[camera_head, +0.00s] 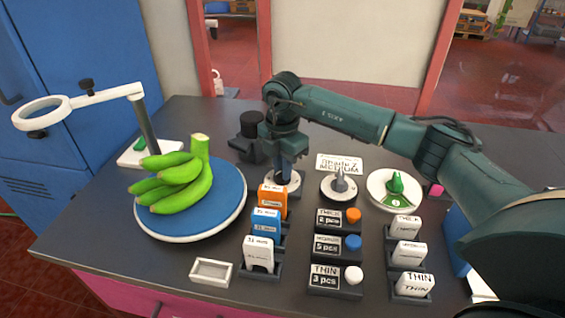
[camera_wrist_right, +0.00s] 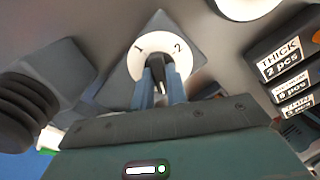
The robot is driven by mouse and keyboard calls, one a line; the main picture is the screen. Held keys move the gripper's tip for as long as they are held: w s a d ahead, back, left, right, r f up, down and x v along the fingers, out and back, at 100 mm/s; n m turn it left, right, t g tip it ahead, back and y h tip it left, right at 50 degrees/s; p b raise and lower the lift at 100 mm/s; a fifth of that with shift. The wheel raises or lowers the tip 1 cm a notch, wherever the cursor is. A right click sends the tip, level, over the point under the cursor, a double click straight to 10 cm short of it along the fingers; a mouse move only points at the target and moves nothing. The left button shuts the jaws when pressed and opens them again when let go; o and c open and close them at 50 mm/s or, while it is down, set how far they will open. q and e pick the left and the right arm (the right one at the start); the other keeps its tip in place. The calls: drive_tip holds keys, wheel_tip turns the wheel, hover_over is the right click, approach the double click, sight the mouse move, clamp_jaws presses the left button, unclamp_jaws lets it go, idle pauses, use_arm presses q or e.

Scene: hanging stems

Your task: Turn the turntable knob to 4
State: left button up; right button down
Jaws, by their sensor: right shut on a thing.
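The knob (camera_wrist_right: 158,68) is a dark pointer on a round white dial (camera_wrist_right: 150,42). The numbers 1 and 2 show left and right of it; other numbers are hidden. In the wrist view its visible tip lies between these two numbers. My right gripper (camera_wrist_right: 162,88) points down and is shut on the knob. In the head view this gripper (camera_head: 287,172) stands over the dial (camera_head: 296,187) and hides most of it. The blue turntable (camera_head: 228,205) bears a bunch of green bananas (camera_head: 180,185). My left gripper is not in view.
Two more dials stand to the right, one with a grey knob (camera_head: 340,183) and one with a green knob (camera_head: 395,183). Label blocks and cards (camera_head: 335,278) fill the front right. A magnifier ring (camera_head: 40,112) overhangs the left. A small white tray (camera_head: 211,272) lies in front.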

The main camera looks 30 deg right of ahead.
drive_tip(key=m, duration=0.2)
drive_tip(key=m+p, duration=0.1)
drive_tip(key=shift+r+m, duration=0.2)
drive_tip(key=shift+m, duration=0.2)
drive_tip(key=shift+m+p, duration=0.7)
drive_tip(key=shift+m, duration=0.2)
drive_tip(key=shift+m+p, duration=0.4)
drive_tip(key=shift+m, duration=0.4)
drive_tip(key=shift+m+p, duration=0.5)
drive_tip(key=shift+m, duration=0.5)
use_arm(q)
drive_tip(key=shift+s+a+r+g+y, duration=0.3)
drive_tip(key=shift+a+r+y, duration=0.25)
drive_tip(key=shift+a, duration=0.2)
use_arm(e)
drive_tip(key=shift+m, duration=0.7)
use_arm(q)
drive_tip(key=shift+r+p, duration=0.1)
drive_tip(key=shift+p, duration=0.25)
use_arm(e)
drive_tip(key=shift+w+f, duration=0.1)
drive_tip(key=c, duration=1.4)
unclamp_jaws()
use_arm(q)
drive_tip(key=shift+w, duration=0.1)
